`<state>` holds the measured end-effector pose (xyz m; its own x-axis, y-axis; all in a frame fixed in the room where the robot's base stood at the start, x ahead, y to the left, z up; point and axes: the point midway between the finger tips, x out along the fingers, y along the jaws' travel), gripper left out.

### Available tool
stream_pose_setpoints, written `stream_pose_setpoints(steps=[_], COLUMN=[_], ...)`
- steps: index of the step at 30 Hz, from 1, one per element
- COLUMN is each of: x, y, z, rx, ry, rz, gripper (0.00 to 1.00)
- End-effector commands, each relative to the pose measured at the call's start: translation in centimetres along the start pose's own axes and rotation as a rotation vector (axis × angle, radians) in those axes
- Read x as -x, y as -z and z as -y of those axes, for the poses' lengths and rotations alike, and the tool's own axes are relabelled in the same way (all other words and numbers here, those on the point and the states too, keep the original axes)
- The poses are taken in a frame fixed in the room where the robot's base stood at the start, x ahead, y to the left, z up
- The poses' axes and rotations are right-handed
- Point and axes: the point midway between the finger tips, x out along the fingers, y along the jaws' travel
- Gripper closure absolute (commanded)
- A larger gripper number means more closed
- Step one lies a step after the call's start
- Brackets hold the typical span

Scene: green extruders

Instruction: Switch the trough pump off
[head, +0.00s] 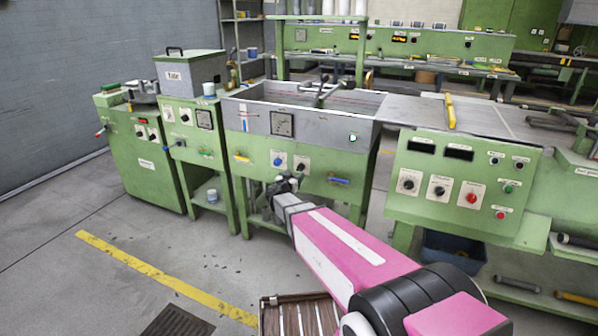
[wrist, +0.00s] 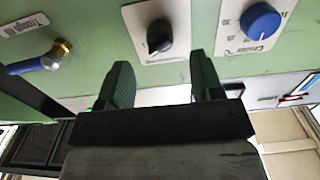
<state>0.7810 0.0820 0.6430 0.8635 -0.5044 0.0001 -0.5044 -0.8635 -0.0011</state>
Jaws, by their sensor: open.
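The trough (head: 345,105) is a long grey tank on a green frame. Its front panel carries a blue knob (head: 278,160) and a black knob (head: 300,164) on white plates. In the wrist view the black knob (wrist: 159,37) sits beyond and roughly between my fingertips, and the blue knob (wrist: 261,21) is to its right. Their plate lettering is too unclear to tell which is the pump switch. My gripper (wrist: 162,75) is open and empty, close to the panel, with a gap before the black knob. In the head view my gripper (head: 284,184) is just below the knobs.
A blue-handled valve (wrist: 35,65) juts from the panel at the left of the wrist view. It also shows in the head view (head: 339,181). A yellow handle (head: 242,158) is at the panel's left. A control console (head: 460,190) stands right of the trough.

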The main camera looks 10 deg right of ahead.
Motion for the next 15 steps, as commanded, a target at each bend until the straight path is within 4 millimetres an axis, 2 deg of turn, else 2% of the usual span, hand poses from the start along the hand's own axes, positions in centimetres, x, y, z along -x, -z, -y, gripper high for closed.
stream_pose_setpoints(steps=[1,6,15], x=[-1.2,-3.7,-5.4], y=[-0.1,-0.1,0.0], z=[0.2,0.1,0.0], rx=[0.0,0.001,0.001], ry=[-0.001,-0.001,-0.001], rz=[0.0,0.0,0.0], gripper=[0.4,0.4,0.4])
